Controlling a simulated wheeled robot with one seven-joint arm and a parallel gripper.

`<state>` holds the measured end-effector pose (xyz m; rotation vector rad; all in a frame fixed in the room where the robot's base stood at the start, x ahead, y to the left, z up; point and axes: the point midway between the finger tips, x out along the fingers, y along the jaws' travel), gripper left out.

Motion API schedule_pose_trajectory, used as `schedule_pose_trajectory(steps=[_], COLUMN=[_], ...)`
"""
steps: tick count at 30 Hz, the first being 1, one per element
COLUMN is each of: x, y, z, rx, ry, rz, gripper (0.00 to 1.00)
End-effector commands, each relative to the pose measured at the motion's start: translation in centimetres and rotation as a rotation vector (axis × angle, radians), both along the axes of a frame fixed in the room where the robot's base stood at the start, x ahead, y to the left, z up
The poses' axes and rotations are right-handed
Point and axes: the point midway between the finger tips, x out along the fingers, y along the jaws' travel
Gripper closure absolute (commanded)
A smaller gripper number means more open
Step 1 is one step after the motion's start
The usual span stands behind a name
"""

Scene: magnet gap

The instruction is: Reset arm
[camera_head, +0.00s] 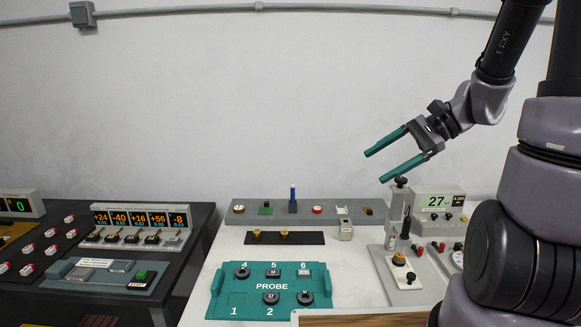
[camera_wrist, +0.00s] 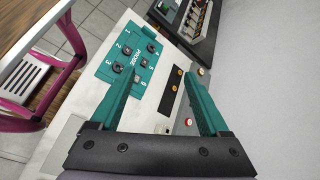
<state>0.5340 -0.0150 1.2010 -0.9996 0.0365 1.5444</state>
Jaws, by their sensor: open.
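My gripper (camera_head: 375,166) has two teal fingers held wide apart, with nothing between them. It is raised in the air above the right part of the white bench, reaching left from my arm. In the wrist view its fingers (camera_wrist: 160,82) point away over the bench and are also apart and empty. The teal PROBE tray (camera_head: 228,280) lies on the bench below and to the left, apart from the gripper. Dark and metallic pieces sit at its numbered places 2 to 6, and place 1 looks bare.
A grey instrument with a "27" display (camera_head: 435,200) stands below the gripper, beside a grey stand with black knobs (camera_head: 399,260). A grey rack (camera_head: 335,211) with small parts lies at the back. A dark bench (camera_head: 190,262) is at left. Air above the white bench is clear.

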Motion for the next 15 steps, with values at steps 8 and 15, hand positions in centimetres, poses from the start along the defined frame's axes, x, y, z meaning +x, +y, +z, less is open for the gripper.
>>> schedule_pose_trajectory(steps=[8,15], x=[-4.3,-5.9], y=[-1.0,-3.1], z=[4.2,9.4], rx=[-0.470,-0.790], ry=[-0.305,-0.615], rz=[0.233,0.299], gripper=[0.21,0.21])
